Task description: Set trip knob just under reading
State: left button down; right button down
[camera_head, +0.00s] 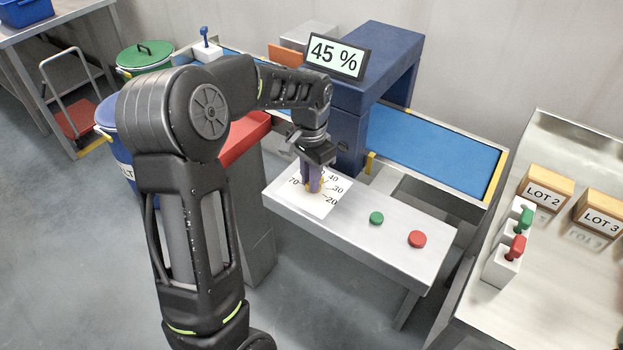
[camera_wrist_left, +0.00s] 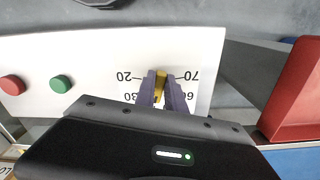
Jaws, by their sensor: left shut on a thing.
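The display (camera_head: 337,56) on the blue machine reads 45 %. The trip knob, mostly hidden by my fingers in the head view, shows as a yellow piece in the left wrist view (camera_wrist_left: 161,79). It sits on a white dial card (camera_head: 309,205) marked with 20, 30, 40 and 70 in view; 60 also shows in the left wrist view. My left gripper (camera_head: 314,187) points down from above with its purple fingers on both sides of the knob, shut on it. Which mark the knob points at, I cannot tell. My right gripper is out of view.
A green button (camera_head: 376,218) and a red button (camera_head: 417,239) sit on the same panel (camera_head: 390,262). A blue conveyor (camera_head: 432,150) runs behind. A steel table (camera_head: 545,290) at right holds LOT 2 (camera_head: 545,190) and LOT 3 (camera_head: 599,217) boxes and small levers.

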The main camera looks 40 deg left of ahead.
pick_arm(q)
jog(key=shift+m, duration=0.5)
jog(key=shift+a, duration=0.1)
jog(key=c, duration=1.4)
grip_release()
notch_tip(320, 180, up, 8)
jog(key=shift+f+b, duration=0.1)
jog(key=shift+b, duration=0.3)
